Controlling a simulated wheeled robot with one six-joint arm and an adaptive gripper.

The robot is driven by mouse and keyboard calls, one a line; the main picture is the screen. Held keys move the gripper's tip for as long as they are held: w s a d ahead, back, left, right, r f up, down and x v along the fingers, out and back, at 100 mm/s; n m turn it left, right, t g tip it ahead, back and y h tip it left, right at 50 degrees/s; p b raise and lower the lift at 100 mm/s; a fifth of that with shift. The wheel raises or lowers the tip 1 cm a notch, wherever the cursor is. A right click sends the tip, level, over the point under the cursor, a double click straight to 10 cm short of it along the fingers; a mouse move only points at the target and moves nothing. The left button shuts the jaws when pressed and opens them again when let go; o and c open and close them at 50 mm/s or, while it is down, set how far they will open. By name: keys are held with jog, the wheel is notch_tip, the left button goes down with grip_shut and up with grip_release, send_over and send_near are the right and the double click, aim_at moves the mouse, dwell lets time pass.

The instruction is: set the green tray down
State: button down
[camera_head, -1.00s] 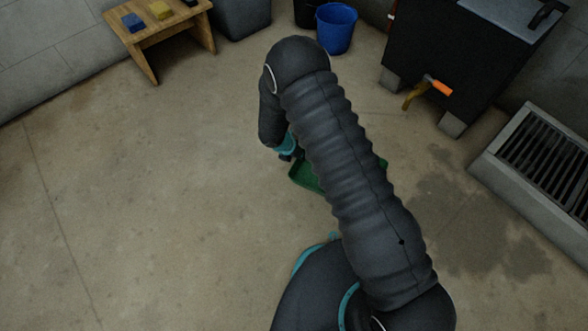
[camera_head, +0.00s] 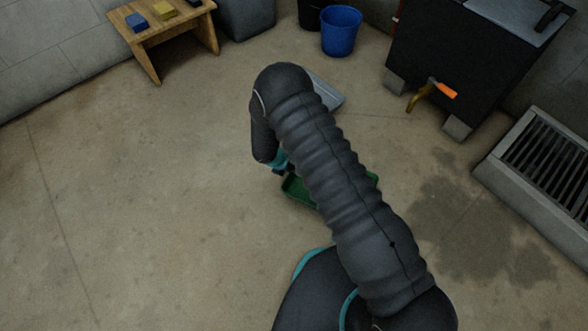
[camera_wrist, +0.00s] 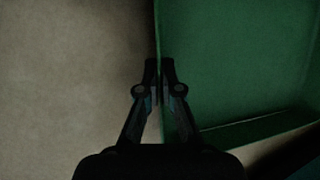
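The green tray (camera_head: 299,192) is partly hidden behind my arm in the head view. In the wrist view the green tray (camera_wrist: 240,60) fills the right side, with its left wall running between my fingertips. My gripper (camera_wrist: 160,72) is shut on that wall. In the head view my gripper (camera_head: 278,170) is at the tray's left end, mostly hidden by the arm. I cannot tell how high the tray is above the floor.
A grey flat object (camera_head: 327,93) lies on the floor beyond my arm. A blue bucket (camera_head: 341,32), a wooden bench (camera_head: 165,30) with small blocks, a dark cabinet with an orange-handled tap (camera_head: 440,88) and a floor grate (camera_head: 545,150) stand around. The floor at left is clear.

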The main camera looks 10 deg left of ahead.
jog(key=c, duration=1.3)
grip_release()
jog(key=p+v, duration=0.2)
jog(key=v, duration=1)
jog(key=shift+r, duration=0.1)
